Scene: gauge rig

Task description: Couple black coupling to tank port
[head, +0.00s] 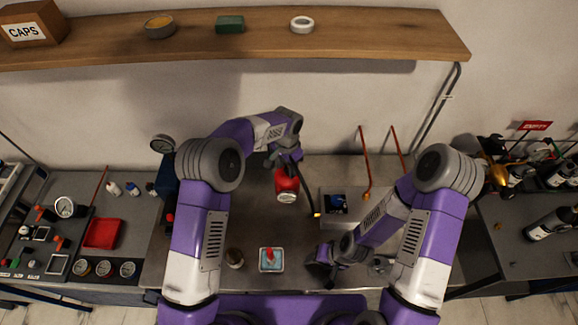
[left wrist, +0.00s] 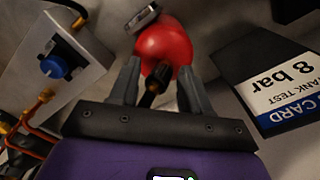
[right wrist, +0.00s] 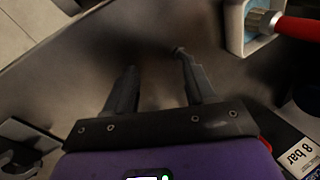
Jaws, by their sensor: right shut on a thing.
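A red rounded tank (head: 287,184) stands right below my left gripper (head: 279,166) in the head view. In the left wrist view the tank (left wrist: 164,40) lies at the fingertips of my left gripper (left wrist: 158,72). A short black piece with a brownish end (left wrist: 152,90) shows between those fingers; I cannot tell whether it is the coupling or the port, or whether they grip it. A black hose (head: 307,193) runs from near my left gripper to a brass end. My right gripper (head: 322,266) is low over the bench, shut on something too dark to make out.
A box with a blue knob (head: 337,203) stands right of the tank. A card marked 8 bar (left wrist: 285,80) is near the tank. Copper pipes (head: 364,165) rise behind the box.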

